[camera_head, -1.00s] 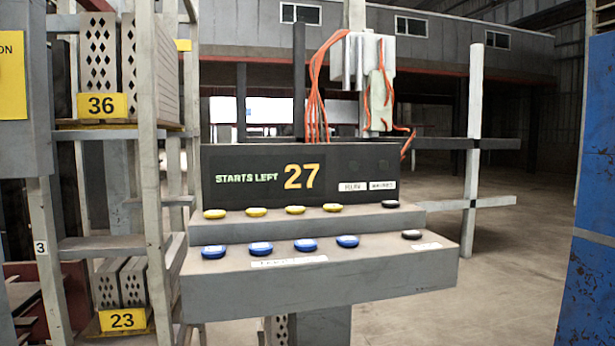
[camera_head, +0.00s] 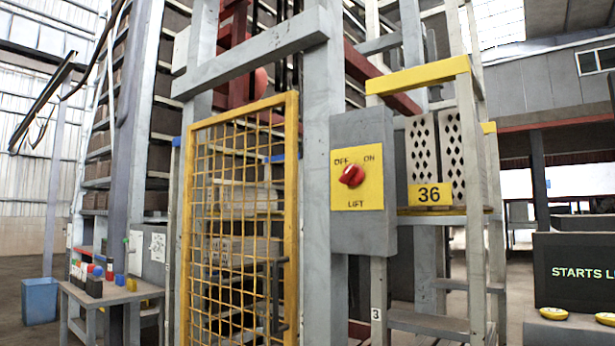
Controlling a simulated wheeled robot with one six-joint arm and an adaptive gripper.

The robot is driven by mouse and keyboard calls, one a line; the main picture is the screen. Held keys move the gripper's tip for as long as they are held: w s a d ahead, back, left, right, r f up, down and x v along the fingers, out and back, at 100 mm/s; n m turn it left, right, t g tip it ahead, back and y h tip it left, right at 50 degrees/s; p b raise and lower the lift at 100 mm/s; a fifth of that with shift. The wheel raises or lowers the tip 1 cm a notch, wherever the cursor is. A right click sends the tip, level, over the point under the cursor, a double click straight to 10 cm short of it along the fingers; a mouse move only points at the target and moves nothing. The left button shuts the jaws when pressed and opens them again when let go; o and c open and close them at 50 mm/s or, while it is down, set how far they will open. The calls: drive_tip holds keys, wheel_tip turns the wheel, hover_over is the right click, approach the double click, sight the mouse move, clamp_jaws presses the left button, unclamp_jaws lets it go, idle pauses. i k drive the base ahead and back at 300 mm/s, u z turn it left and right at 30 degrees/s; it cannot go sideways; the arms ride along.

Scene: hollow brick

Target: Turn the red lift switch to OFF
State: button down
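The red lift switch (camera_head: 351,175) is a knob on a yellow plate (camera_head: 344,199) marked OFF at upper left, ON at upper right and LIFT below. The plate is on the front of a grey box (camera_head: 375,130) fixed beside a grey post, right of the picture's middle. The knob looks slanted from lower left to upper right, towards ON, but it is small and its pointer is hard to make out. My gripper is not in view, and nothing covers the switch.
A yellow mesh gate (camera_head: 292,200) in a frame stands left of the switch. A rack with a yellow 36 label (camera_head: 430,194) is just right of it. A console (camera_head: 575,270) with yellow buttons is at the right edge. A small bench (camera_head: 100,294) and blue bin (camera_head: 39,300) stand at left.

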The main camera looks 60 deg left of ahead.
sight(352, 174)
drive_tip(key=u, duration=2.15)
drive_tip(key=k, duration=0.6)
drive_tip(key=u, duration=0.35)
drive_tip(key=i, duration=0.8)
drive_tip(key=u, duration=0.05)
